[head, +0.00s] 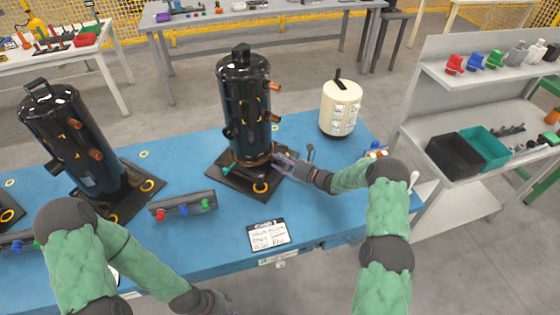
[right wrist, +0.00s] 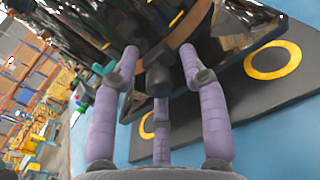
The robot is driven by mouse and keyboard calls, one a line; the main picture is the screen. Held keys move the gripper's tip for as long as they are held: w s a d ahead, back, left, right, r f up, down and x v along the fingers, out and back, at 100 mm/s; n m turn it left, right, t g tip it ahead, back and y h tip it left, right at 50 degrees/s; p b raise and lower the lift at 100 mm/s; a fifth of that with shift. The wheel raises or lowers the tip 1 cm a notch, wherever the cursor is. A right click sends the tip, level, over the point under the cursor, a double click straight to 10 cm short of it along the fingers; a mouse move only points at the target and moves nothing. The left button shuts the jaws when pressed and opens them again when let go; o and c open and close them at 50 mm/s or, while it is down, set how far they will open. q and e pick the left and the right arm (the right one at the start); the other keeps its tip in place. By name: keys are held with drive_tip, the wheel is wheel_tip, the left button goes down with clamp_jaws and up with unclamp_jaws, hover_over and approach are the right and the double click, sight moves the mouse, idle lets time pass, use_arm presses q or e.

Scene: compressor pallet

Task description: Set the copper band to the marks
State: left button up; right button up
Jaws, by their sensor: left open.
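The black compressor (head: 243,105) stands upright on a dark pallet plate (head: 228,180) in the middle of the blue bench. The copper band (head: 250,162) circles its lower body; a brown strip of it (right wrist: 187,30) shows in the right wrist view. My right gripper (head: 283,160) is at the band's right side. In the right wrist view, its purple fingers (right wrist: 159,58) stand apart around a dark stub (right wrist: 158,78), with gaps visible beside it. Small yellow stripes show on the black body; I cannot tell whether the band meets them. My left gripper (head: 213,300) is open and empty at the bench's front edge.
A second black compressor (head: 70,135) stands at left. A dark block with coloured knobs (head: 183,206) and a white note card (head: 268,235) lie in front. A cream canister (head: 340,108) stands back right. Shelves with bins (head: 455,155) are at far right.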

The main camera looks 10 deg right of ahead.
clamp_jaws()
drive_tip(key=shift+r+p, duration=0.85)
drive_tip(key=shift+r, duration=0.6)
drive_tip(key=shift+a+f, duration=0.1)
drive_tip(key=shift+f, duration=0.05)
drive_tip(key=shift+o, duration=1.1)
unclamp_jaws()
drive_tip(key=shift+s, duration=0.1)
drive_tip(key=shift+s+d, duration=0.15)
drive_tip(key=shift+d, duration=0.2)
drive_tip(key=v, duration=1.1)
drive_tip(key=shift+s, duration=0.15)
